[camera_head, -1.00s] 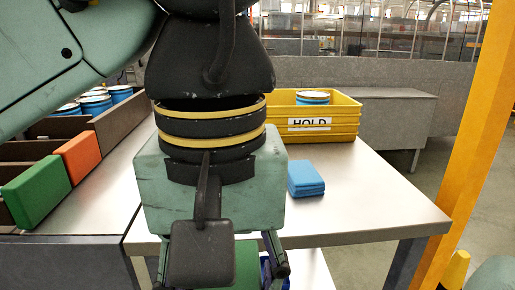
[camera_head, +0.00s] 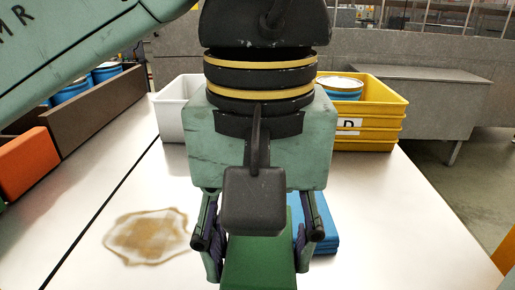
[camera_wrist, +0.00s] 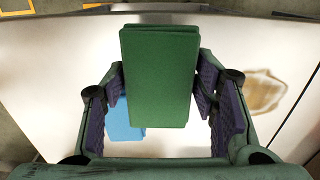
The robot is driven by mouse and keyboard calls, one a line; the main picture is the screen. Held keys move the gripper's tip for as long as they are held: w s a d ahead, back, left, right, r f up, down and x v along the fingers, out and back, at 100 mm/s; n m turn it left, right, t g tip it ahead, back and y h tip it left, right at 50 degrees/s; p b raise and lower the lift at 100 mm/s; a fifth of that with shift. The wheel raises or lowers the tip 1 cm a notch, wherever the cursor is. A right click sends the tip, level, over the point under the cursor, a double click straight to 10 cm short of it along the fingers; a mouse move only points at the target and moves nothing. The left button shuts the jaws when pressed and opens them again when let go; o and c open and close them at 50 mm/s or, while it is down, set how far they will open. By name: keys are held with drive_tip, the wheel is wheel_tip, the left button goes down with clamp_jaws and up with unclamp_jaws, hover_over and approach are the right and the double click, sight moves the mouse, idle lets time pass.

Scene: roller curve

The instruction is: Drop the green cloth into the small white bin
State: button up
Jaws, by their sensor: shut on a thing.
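My gripper (camera_head: 257,240) is shut on a green cloth (camera_head: 258,265), a folded block held between its two fingers above the table. In the wrist view the green cloth (camera_wrist: 160,80) fills the middle, with a finger pad pressed on each side. The small white bin (camera_head: 174,108) stands at the back of the table, left of and beyond my gripper. My gripper's body hides its right part, and I cannot see inside it. It does not show in the wrist view.
A yellow bin (camera_head: 375,115) with blue-sided cans stands at the back right. A blue folded cloth (camera_head: 325,225) lies on the table behind my gripper. A brown stain (camera_head: 147,236) marks the table at left. An orange block (camera_head: 27,163) and a brown divider (camera_head: 100,108) are farther left.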

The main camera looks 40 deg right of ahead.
drive_tip(key=shift+w+d, duration=0.4)
drive_tip(key=shift+w, duration=0.1)
drive_tip(key=w+d+p, duration=0.1)
drive_tip(key=w+d, duration=0.1)
drive_tip(key=w, duration=0.2)
drive_tip(key=w+d+f+p, duration=0.1)
drive_tip(key=w+d+p, duration=0.1)
drive_tip(key=w, duration=0.3)
drive_tip(key=w+d+p, duration=0.1)
drive_tip(key=w+d, duration=0.1)
drive_tip(key=w, duration=0.2)
drive_tip(key=shift+w+f, duration=0.15)
drive_tip(key=shift+w, duration=0.1)
drive_tip(key=shift+w+f, duration=0.1)
drive_tip(key=shift+w, duration=0.05)
drive_tip(key=shift+f+p, duration=0.7)
drive_tip(key=shift+f, duration=1.1)
drive_tip(key=shift+f, duration=0.15)
drive_tip(key=o, duration=1.1)
